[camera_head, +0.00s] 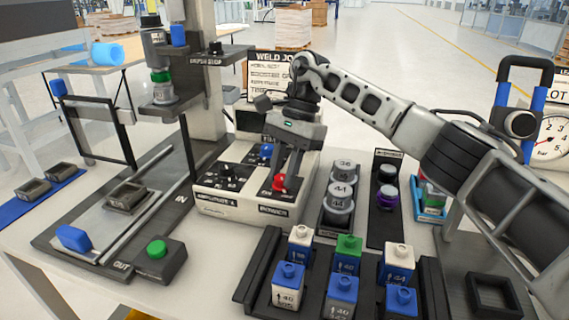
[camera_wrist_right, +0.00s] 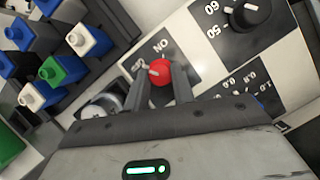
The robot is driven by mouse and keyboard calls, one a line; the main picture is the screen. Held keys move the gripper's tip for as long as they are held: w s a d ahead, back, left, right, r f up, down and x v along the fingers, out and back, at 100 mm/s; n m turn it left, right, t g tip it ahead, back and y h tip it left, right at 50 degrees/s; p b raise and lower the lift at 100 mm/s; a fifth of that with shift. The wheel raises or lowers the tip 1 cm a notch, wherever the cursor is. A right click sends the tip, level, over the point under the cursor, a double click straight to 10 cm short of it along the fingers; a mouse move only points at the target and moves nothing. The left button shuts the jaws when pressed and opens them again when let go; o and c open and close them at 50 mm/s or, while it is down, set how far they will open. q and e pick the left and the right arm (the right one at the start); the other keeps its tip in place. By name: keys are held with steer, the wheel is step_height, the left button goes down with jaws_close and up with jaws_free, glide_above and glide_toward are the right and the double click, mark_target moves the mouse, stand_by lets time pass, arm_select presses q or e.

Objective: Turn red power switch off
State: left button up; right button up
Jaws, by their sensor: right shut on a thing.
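The red power switch (camera_head: 279,183) is a round red knob on the front right of the white control box (camera_head: 235,207). It also shows in the right wrist view (camera_wrist_right: 160,71), with a pale pointer mark and an ON label beside it. A second label by the knob is partly hidden, and I cannot tell exactly where the pointer aims. My right gripper (camera_head: 285,172) reaches down over the box, its two fingers shut on the red knob from both sides, as the right wrist view (camera_wrist_right: 165,78) shows. My left gripper is not in view.
Black dials (camera_head: 227,172) and a blue knob (camera_head: 266,151) share the box top close to my right gripper. A rack of blue, white and green blocks (camera_head: 345,270) stands in front. Grey weights (camera_head: 341,190) stand at right. A green button (camera_head: 157,249) is at front left.

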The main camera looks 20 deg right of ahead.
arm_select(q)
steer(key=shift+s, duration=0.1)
arm_select(e)
steer(key=shift+w+a+r+n+g+h, duration=0.1)
steer(key=shift+n+g+h, duration=0.25)
steer(key=shift+n, duration=0.75)
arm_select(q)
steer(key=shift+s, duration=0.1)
arm_select(e)
steer(key=o, duration=1)
arm_select(q)
steer(key=shift+p, duration=0.3)
